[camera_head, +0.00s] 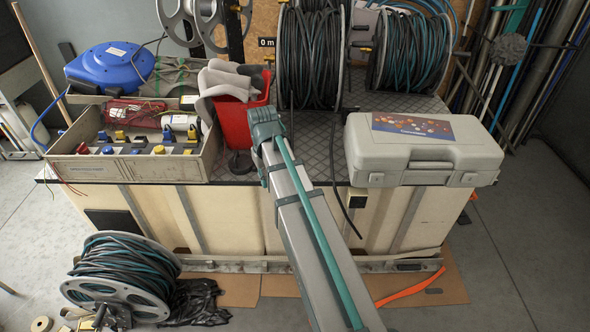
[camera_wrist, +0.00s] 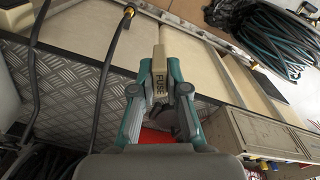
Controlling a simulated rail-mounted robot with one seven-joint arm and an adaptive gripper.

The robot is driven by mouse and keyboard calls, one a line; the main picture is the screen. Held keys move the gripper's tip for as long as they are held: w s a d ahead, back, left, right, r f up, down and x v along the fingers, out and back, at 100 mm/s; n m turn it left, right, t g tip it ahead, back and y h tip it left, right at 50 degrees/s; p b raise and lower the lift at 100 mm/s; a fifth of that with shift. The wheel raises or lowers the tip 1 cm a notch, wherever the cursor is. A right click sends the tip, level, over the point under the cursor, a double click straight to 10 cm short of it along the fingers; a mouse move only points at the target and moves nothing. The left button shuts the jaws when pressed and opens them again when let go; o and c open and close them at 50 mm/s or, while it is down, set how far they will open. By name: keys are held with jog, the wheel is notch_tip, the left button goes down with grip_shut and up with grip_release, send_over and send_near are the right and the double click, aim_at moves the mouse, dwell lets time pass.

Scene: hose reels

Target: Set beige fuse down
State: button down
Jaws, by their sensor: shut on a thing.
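In the head view my gripper (camera_head: 265,120) is over the workbench's front part, in front of the red bin. The fuse cannot be made out there, hidden by the gripper. Whether the fuse touches any surface cannot be told.
The workbench (camera_head: 330,160) has a bare strip between the red bin (camera_head: 240,118) and the grey case (camera_head: 420,150). A parts box (camera_head: 140,165) stands at left. Hose reels (camera_head: 310,60) stand behind. A black cable (camera_head: 336,180) hangs over the front edge.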

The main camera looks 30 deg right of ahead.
jog(key=shift+w+r+m, duration=0.2)
jog(key=shift+w+m, duration=0.2)
jog(key=shift+w, duration=0.45)
jog(key=w+d+r+m, duration=0.1)
jog(key=w+r+m, duration=0.15)
jog(key=m, duration=0.85)
jog(key=w+d+r+m, duration=0.1)
jog(key=w+m, duration=0.3)
jog(key=m, duration=0.7)
jog(key=w+d+f, duration=0.2)
jog(key=d, duration=0.1)
jog(key=w+d+f, duration=0.2)
jog(key=d+f, duration=0.1)
jog(key=d, duration=0.1)
jog(key=w+d+f+p, duration=0.1)
jog(key=w+d+f, duration=0.1)
jog(key=d+f, duration=0.1)
jog(key=shift+w+d+f, duration=0.1)
jog(key=shift+w+d, duration=0.05)
jog(key=shift+d, duration=0.5)
jog(key=shift+w+d+f, duration=0.2)
jog(key=shift+d+f, duration=0.2)
jog(key=shift+f, duration=0.15)
jog(key=shift+d+f+p, duration=0.1)
jog(key=shift+f+p, duration=0.35)
jog(key=shift+f, duration=1.3)
jog(key=shift+f, duration=0.1)
